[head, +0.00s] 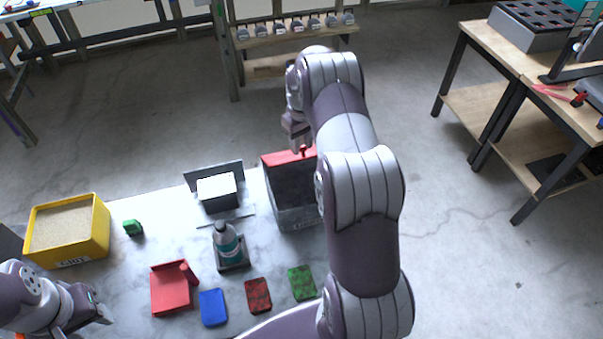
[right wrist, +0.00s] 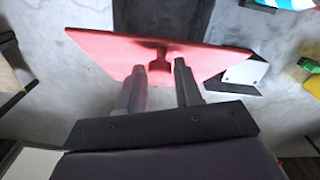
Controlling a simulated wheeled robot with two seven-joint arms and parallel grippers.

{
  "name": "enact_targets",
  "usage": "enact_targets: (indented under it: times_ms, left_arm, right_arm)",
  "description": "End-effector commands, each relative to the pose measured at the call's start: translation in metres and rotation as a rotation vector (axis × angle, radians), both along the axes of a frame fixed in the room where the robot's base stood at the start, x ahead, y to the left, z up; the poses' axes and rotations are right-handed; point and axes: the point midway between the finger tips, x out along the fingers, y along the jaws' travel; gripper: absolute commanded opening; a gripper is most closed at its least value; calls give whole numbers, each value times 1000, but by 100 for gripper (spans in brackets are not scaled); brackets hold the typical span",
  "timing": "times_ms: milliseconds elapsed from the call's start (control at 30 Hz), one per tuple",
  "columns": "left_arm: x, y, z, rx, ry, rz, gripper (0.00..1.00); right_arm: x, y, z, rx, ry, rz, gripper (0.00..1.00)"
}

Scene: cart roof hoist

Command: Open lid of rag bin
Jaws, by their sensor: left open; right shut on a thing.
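The rag bin (head: 297,217) is a dark grey box at the table's far right edge, partly hidden by my right arm. Its red lid (head: 283,158) shows in the head view as a narrow red strip along the top; its exact tilt is hard to tell there. In the right wrist view the red lid (right wrist: 120,52) shows as a broad slanted plate. My right gripper (right wrist: 160,72) is shut on the lid's red knob (right wrist: 160,63); the gripper also shows in the head view (head: 300,143). My left gripper (head: 100,307) is open and empty at the lower left.
On the table are a yellow sand bin (head: 100,235), a green block (head: 132,227), a bottle (head: 226,243), a red tray (head: 170,290), a white-topped box (head: 217,190), and blue (head: 213,307), dark red (head: 258,295) and green (head: 302,283) pads. Open floor lies right.

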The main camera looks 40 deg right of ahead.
Motion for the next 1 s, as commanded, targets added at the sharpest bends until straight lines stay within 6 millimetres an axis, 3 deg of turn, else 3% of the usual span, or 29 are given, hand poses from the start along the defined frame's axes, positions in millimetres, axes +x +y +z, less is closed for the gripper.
enact_targets:
  times_ms: [167,433,800,1000]
  left_arm:
    - [0,0,0,0,0,0,43]
    - [0,0,4,0,0,0,43]
    - [0,0,44,0,0,0,43]
    - [0,0,54,0,0,0,43]
  right_arm:
    - [1,-2,1,-4,-3,0,24]
    - [21,-10,13,-5,-4,0,29]
    - [37,-15,28,-4,0,0,30]
    - [42,-17,28,-4,-1,0,30]
